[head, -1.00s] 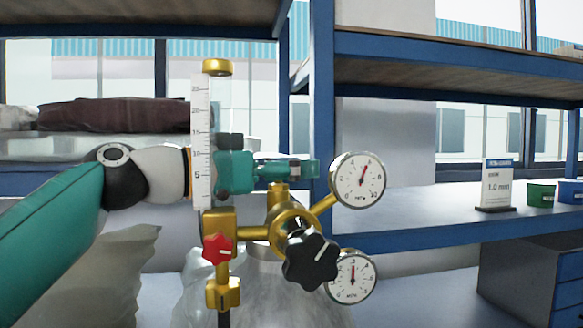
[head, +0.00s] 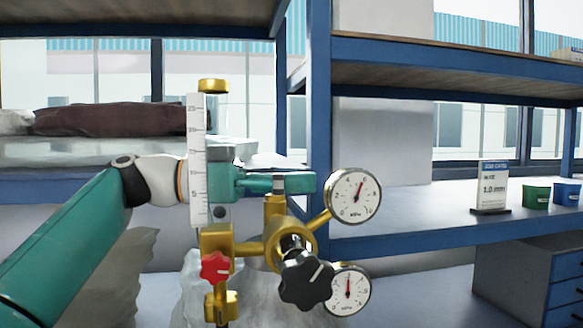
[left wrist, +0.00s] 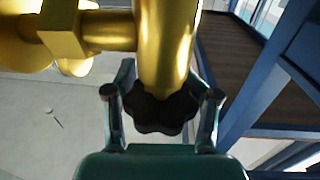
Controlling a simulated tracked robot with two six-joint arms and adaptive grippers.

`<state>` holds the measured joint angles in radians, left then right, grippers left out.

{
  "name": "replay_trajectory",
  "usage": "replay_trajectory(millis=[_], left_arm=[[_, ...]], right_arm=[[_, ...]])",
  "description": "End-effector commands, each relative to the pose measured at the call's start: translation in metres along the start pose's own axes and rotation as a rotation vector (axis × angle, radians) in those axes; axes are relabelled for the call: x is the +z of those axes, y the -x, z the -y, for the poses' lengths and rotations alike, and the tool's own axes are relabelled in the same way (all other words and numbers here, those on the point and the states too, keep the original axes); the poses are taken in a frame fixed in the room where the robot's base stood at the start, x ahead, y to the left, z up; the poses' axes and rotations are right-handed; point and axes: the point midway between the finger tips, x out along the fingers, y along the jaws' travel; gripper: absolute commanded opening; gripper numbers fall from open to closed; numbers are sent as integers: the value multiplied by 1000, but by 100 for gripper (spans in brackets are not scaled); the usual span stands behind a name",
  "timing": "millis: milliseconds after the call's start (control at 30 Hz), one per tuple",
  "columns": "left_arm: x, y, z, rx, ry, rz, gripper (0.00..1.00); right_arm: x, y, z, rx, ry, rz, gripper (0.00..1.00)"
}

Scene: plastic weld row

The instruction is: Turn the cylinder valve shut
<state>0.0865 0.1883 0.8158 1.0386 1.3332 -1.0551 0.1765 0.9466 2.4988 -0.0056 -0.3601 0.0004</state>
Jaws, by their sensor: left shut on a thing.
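The brass cylinder valve stem (head: 275,208) stands upright at the centre of the head view. A dark lobed handwheel (left wrist: 158,112) on the end of a brass stem shows in the left wrist view, between the fingers of my left gripper (left wrist: 162,95). My left gripper (head: 300,183) comes in from the left at the top of the stem and is shut on this handwheel. In the head view the fingers largely hide the handwheel. My right gripper is not in view.
In front of the stem sits a black regulator knob (head: 305,280), with an upper gauge (head: 354,196) and a lower gauge (head: 348,290). A flowmeter with a white scale (head: 197,160) and a red knob (head: 215,267) stand left, close to my arm. A blue shelf post (head: 319,130) rises behind.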

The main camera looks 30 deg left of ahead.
Motion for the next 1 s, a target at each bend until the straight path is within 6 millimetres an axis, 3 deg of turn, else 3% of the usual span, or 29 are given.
replay_trajectory(millis=[200,733,767,800,867,1000], left_arm=[[-2,1,-2,92,-1,1,19],[-1,2,-3,126,-2,-1,19],[-1,2,-3,126,-2,-1,57],[-1,1,-3,126,-2,-1,63],[-1,1,-3,126,-2,-1,71],[-1,1,-3,127,-1,0,71]], right_arm=[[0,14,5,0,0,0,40],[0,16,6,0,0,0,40],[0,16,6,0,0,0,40],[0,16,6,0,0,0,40],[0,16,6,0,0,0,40],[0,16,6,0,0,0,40]])
